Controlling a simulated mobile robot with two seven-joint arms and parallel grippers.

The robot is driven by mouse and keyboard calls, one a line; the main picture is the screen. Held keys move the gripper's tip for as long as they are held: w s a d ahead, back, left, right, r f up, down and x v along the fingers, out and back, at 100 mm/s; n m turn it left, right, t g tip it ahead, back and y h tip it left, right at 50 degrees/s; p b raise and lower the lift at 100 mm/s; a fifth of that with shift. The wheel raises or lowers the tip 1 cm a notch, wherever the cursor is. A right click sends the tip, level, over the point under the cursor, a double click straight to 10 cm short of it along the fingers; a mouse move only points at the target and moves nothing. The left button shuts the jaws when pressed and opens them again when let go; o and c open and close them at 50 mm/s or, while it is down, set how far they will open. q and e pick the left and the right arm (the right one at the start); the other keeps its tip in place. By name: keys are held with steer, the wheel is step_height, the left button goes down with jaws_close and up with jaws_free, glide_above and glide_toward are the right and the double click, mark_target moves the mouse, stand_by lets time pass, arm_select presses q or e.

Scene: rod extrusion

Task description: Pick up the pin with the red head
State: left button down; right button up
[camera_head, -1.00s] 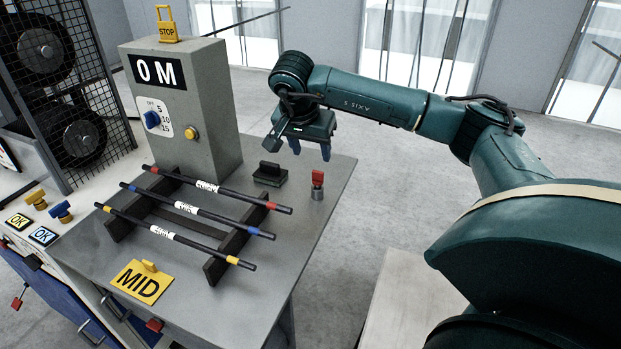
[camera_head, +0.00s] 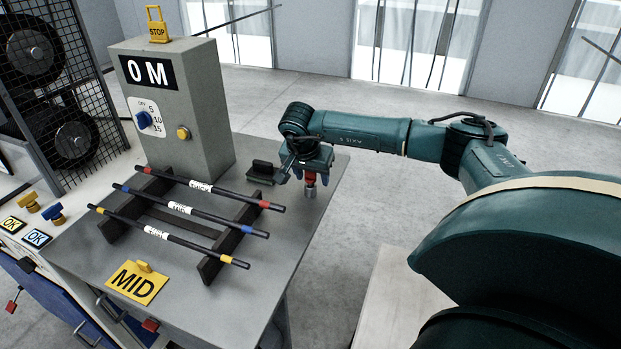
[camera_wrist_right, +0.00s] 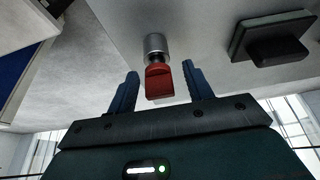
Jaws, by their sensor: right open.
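The pin with the red head (camera_head: 310,178) stands upright in a small metal socket (camera_head: 310,192) near the right edge of the grey table. In the right wrist view the red head (camera_wrist_right: 159,83) shows between the two blue fingers, with a gap on each side. My right gripper (camera_head: 308,172) is open above and around the red head; in the wrist view the gripper (camera_wrist_right: 159,88) holds nothing. The pin's shaft is mostly hidden inside the socket. My left gripper is not in view.
A dark block with a handle (camera_head: 262,172) sits just left of the socket. A rack (camera_head: 217,262) holds three black rods with coloured ends. A grey control box (camera_head: 190,120) stands behind it. A yellow MID plate (camera_head: 137,284) lies at the front.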

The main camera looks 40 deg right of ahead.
steer(key=shift+c, duration=0.4)
steer(key=c, duration=1)
